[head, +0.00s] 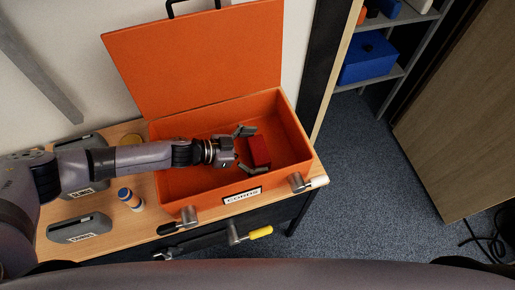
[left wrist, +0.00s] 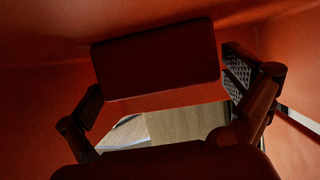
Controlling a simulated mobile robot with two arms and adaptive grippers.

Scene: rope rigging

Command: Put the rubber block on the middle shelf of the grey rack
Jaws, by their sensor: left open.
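The rubber block (head: 260,151), a red oblong, is inside the open orange case (head: 180,185), near its right end. My left gripper (head: 247,151) reaches into the case from the left, its fingers spread open around the block's near end. In the left wrist view the block (left wrist: 155,62) shows dark red between the two open fingers (left wrist: 168,108); I cannot tell whether either touches it. The grey rack (head: 424,47) stands at the top right, only partly in view, so I cannot tell which shelf is the middle one. My right gripper is not in view.
A blue bin (head: 368,58) occupies a rack shelf, with small items above it. The case's raised lid (head: 200,58) stands behind. Grey cases (head: 80,228) and an orange-and-blue bottle (head: 129,199) sit on the wooden bench. Carpet (head: 355,160) is clear between the bench and a wooden panel (head: 460,110).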

